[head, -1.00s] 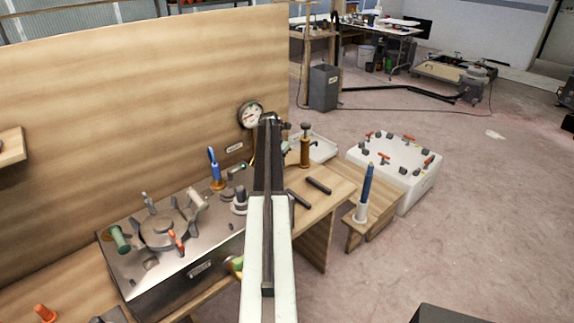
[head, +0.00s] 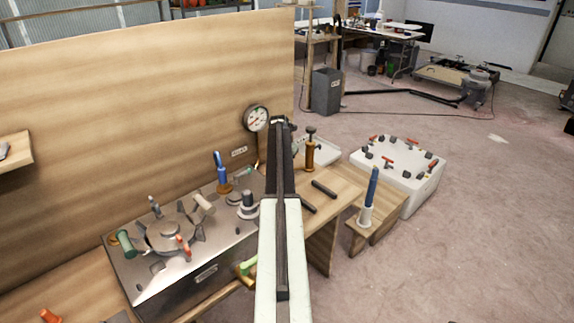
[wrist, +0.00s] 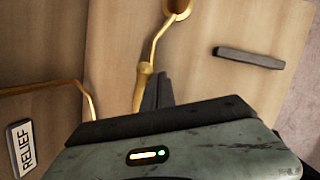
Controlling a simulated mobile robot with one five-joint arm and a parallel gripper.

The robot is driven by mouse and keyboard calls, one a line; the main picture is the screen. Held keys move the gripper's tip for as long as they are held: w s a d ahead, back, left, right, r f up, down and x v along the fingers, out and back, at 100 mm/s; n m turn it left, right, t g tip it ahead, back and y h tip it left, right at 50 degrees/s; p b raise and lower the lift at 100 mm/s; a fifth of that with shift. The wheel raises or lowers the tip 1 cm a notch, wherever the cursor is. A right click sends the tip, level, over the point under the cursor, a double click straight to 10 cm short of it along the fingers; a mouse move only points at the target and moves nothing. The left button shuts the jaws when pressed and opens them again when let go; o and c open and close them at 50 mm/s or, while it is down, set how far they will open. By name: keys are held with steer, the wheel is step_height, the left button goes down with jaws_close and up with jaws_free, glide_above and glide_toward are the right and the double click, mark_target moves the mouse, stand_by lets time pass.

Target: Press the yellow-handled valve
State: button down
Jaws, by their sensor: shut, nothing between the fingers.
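I cannot make out a yellow-handled valve for certain in either view; my arm hides part of the wooden bench. In the wrist view a brass pipe (wrist: 161,38) runs along the wood, with a thicker brass piece (wrist: 146,70) close by my dark fingers (wrist: 158,95). I cannot tell if they touch. A white RELIEF label (wrist: 22,146) is at the lower left of that view. In the head view my gripper is at the far end of my arm (head: 279,125), in front of the bench and right of the round gauge (head: 256,118). It is shut and empty.
A metal stove-like unit (head: 208,273) with handles stands left of my arm. A brass pump-like cylinder (head: 310,154) stands right of it, by dark bars (head: 324,188). A blue-handled post (head: 372,190) and white box (head: 421,195) are further right.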

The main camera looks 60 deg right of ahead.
step_height(320, 180, up, 10)
steer(key=s+p, duration=0.2)
steer(key=p, duration=0.7)
steer(key=shift+s+a+f, duration=0.15)
steer(key=shift+s+a, duration=0.25)
steer(key=shift+a, duration=0.05)
